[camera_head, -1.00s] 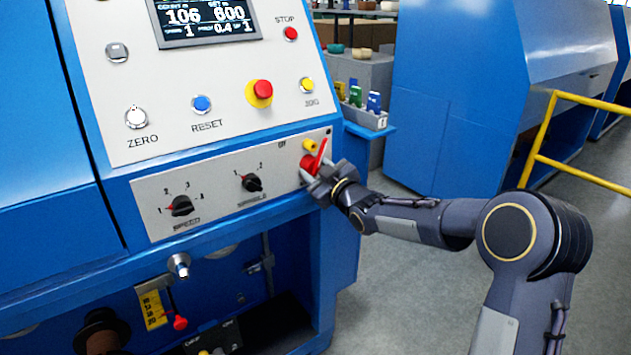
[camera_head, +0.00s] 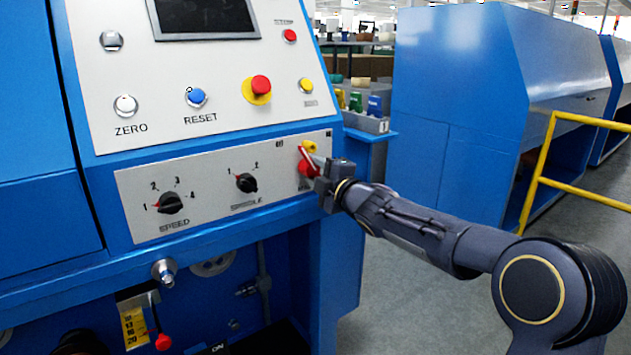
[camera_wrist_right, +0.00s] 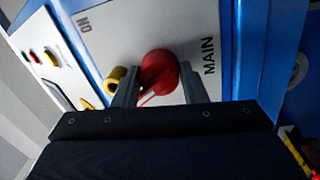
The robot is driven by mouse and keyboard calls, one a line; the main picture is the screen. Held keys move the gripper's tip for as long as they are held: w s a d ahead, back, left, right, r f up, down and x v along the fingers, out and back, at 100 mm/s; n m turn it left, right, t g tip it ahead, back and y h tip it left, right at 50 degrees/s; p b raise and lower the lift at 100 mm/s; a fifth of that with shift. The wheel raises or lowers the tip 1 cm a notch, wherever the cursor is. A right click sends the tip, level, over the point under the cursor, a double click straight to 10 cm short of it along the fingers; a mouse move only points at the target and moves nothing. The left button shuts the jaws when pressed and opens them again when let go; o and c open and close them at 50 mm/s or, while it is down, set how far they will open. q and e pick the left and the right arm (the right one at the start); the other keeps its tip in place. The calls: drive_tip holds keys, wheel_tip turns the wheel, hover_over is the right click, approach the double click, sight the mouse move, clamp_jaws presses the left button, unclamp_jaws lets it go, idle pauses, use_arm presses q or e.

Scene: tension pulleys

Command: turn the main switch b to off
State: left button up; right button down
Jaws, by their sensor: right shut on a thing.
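The main switch (camera_head: 308,162) is a red rotary handle at the right end of the lower light panel of the blue machine. In the head view its lever now slants up to the left, and the display above is dark. My right gripper (camera_head: 318,165) is at the switch, shut on the red handle. In the right wrist view the red handle (camera_wrist_right: 158,72) sits between the two grey fingers (camera_wrist_right: 158,92), with "MAIN" and "ON" lettering beside it. The gripper hides part of the switch and its label. My left gripper is not in view.
A yellow part (camera_head: 309,147) sits just above the switch. A speed knob (camera_head: 170,203) and a spindle knob (camera_head: 246,183) are to the left on the same panel. A yellow railing (camera_head: 545,165) stands at the right, with open floor between.

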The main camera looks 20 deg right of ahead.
drive_tip(key=n+b, duration=0.1)
drive_tip(key=n, duration=0.3)
drive_tip(key=shift+a, duration=0.1)
drive_tip(key=shift+n+b, duration=0.3)
drive_tip(key=shift+a+f+y, duration=0.15)
drive_tip(key=shift+y, duration=0.15)
drive_tip(key=c, duration=0.9)
unclamp_jaws()
